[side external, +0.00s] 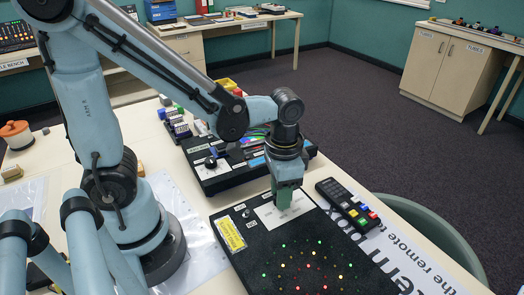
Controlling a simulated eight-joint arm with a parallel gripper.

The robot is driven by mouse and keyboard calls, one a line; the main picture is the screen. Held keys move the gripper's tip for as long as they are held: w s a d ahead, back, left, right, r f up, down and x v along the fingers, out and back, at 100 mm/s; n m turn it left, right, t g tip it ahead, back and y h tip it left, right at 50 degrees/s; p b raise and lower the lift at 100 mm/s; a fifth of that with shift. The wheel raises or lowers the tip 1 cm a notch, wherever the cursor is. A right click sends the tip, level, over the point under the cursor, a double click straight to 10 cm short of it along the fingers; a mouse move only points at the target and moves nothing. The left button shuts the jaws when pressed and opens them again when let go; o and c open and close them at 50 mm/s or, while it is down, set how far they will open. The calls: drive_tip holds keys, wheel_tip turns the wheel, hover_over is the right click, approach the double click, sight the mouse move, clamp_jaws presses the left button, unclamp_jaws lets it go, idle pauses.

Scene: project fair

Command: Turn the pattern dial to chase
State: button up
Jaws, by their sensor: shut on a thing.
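My gripper (284,201) points straight down onto the white plate (268,216) at the upper part of a black light panel (265,246). Its greenish fingers are shut on the pattern dial, which they hide. The marks on the plate are too small to read, so the dial's setting cannot be told. Below the plate, scattered green, yellow and red lights glow on the panel.
A black remote (348,204) with coloured buttons lies right of the panel. Behind stands another black box (212,178) with a knob and coloured strips. A chair (440,240) stands at the right.

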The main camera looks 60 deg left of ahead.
drive_tip(key=shift+m, duration=0.3)
drive_tip(key=o, duration=1.1)
drive_tip(key=shift+r, duration=0.15)
drive_tip(key=shift+r, duration=5.9)
drive_tip(key=shift+w+a+f+n+t, duration=0.15)
drive_tip(key=shift+a+f+n+t, duration=0.45)
drive_tip(key=shift+a+t, duration=0.5)
drive_tip(key=shift+w+a+f+n+t, duration=0.2)
drive_tip(key=shift+a+f+n+t, duration=0.25)
drive_tip(key=shift+a+n+t, duration=0.65)
drive_tip(key=shift+w+a+f+n+t, duration=0.15)
drive_tip(key=shift+a+f+n+t, duration=0.45)
drive_tip(key=shift+t, duration=0.8)
